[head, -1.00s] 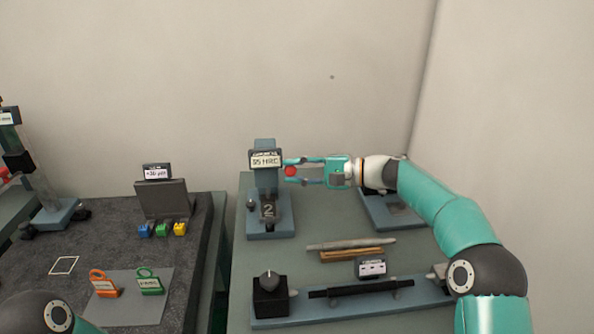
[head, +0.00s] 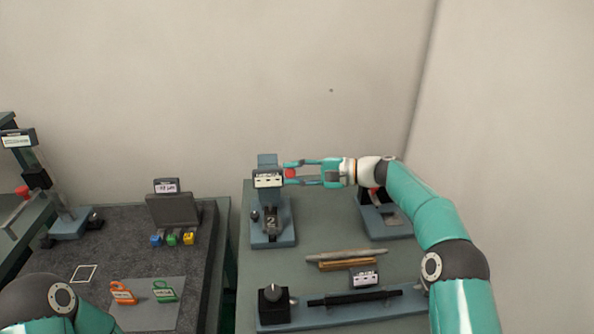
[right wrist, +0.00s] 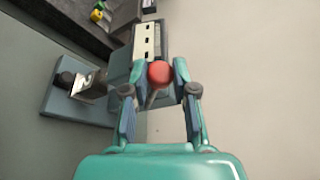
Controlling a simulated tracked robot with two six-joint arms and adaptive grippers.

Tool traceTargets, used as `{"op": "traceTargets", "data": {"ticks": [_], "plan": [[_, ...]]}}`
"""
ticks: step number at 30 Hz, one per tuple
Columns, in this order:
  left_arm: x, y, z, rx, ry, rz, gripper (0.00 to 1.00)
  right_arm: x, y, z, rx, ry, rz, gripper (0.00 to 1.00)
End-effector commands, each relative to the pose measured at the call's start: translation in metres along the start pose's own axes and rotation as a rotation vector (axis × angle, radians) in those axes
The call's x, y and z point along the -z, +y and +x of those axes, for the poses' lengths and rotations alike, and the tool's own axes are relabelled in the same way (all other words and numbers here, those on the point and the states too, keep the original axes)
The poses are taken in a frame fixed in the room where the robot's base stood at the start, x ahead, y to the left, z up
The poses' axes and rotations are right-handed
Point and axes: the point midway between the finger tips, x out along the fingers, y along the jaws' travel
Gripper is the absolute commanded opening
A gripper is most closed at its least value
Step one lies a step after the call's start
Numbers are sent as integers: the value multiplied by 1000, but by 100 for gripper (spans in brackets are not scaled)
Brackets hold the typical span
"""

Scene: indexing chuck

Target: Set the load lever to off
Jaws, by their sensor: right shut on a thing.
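The load lever ends in a red ball knob (head: 290,173) at the right side of a blue-grey tester (head: 267,207); it also shows in the right wrist view (right wrist: 160,73). My right gripper (head: 287,174) is shut on the knob, one finger on each side of it. The lever's rod shows only partly behind the knob. The tester's display (head: 268,180) shows dashes. My left gripper is out of view; only part of my left arm shows at the lower left.
A second blue-grey device (head: 385,217) stands behind my right arm. Rods and a fixture with a black bar (head: 355,298) lie in front. On the dark left table are a grey screen (head: 174,209), coloured blocks, and orange (head: 123,293) and green tags (head: 165,292).

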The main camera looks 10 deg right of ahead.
Motion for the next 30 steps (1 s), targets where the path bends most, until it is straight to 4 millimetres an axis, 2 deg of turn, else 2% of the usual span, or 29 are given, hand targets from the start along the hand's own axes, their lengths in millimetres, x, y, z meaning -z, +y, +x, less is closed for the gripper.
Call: {"op": "traceTargets", "data": {"ticks": [6, 7, 11, 23, 26, 30], "plan": [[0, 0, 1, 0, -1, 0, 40, 0, -2, -1, 6, 3, -6, 0], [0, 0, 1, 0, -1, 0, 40, 0, -2, -1, 6, 3, -6, 32], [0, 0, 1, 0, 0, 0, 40, 0, -2, -1, 5, 2, -5, 52], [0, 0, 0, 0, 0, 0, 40, 0, -1, -6, 3, 2, -2, 52], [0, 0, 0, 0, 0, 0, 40, 0, -1, -17, 3, 2, -3, 52], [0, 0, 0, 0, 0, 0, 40, 1, -1, -42, 4, 4, -2, 52]]}}
